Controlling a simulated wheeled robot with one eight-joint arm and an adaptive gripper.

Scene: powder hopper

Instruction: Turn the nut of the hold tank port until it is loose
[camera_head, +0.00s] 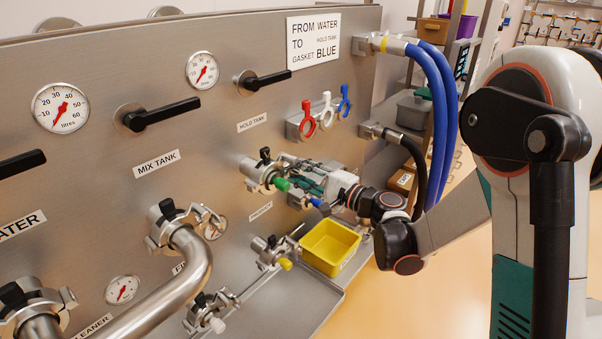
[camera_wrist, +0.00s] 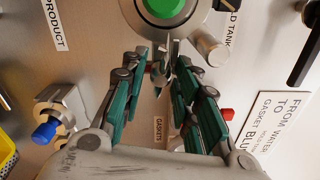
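The hold tank port (camera_head: 258,171) is a steel clamped fitting on the panel. It has a black knob on top and a green plug (camera_head: 282,184), which also shows at the top of the wrist view (camera_wrist: 165,9). My gripper (camera_head: 298,172) is beside the port, on its right in the head view. In the wrist view its green-padded fingers (camera_wrist: 160,68) are apart and point at the port, just below the plug. A small metal part shows between the fingertips; I cannot tell whether it is the nut or whether they touch it. A steel cylinder (camera_wrist: 208,45) sticks out beside them.
A blue-tipped port (camera_wrist: 45,132) is close to my gripper's left in the wrist view. A yellow bin (camera_head: 329,247) stands below my gripper. Red, white and blue gaskets (camera_head: 327,111) hang above it. Blue hoses (camera_head: 433,85) are at the right.

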